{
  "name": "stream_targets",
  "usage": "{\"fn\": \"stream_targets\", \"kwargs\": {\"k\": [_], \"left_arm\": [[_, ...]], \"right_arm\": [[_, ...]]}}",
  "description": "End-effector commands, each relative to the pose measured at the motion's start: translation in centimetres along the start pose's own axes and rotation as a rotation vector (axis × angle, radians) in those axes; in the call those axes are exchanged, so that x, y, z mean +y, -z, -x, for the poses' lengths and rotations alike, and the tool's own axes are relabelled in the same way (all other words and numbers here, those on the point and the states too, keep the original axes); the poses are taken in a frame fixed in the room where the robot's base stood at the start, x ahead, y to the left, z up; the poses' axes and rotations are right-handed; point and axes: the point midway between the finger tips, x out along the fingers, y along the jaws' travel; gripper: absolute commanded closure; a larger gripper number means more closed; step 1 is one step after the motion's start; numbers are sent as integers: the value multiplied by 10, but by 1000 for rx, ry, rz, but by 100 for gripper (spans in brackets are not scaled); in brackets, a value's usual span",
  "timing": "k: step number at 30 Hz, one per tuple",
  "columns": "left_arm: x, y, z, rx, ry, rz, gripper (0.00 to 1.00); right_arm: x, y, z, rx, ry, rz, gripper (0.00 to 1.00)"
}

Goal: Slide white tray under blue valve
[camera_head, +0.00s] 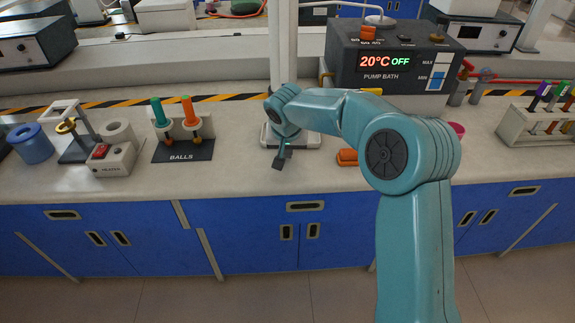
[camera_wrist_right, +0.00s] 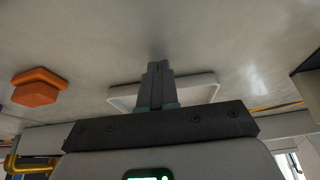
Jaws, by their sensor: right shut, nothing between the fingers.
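The white tray (camera_head: 311,142) lies on the bench below the pump bath, at the foot of a white post. My right forearm and wrist cover part of it. My right gripper (camera_head: 279,163) is shut and empty, pointing down at the tray's front left side. In the wrist view the shut fingers (camera_wrist_right: 158,68) overlap the white tray (camera_wrist_right: 211,91); I cannot tell whether they touch it. I cannot make out a blue valve in either view; my right arm hides part of the area before the pump bath. My left gripper is not in view.
The pump bath (camera_head: 385,65) stands behind my arm. An orange block (camera_head: 347,157) lies right of the tray; the wrist view shows it too (camera_wrist_right: 38,87). The black balls stand (camera_head: 183,151) and heater (camera_head: 113,160) are left. Bench space between stand and tray is clear.

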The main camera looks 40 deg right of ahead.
Motion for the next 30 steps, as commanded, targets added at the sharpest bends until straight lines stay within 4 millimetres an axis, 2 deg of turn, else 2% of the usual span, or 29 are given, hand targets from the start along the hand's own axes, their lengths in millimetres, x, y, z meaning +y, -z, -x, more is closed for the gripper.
{"fn": "stream_targets", "kwargs": {"k": [13,30], "left_arm": [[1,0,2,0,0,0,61],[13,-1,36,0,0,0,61]], "right_arm": [[0,0,6,0,0,-1,100],[0,20,52,1,1,-2,100]]}}
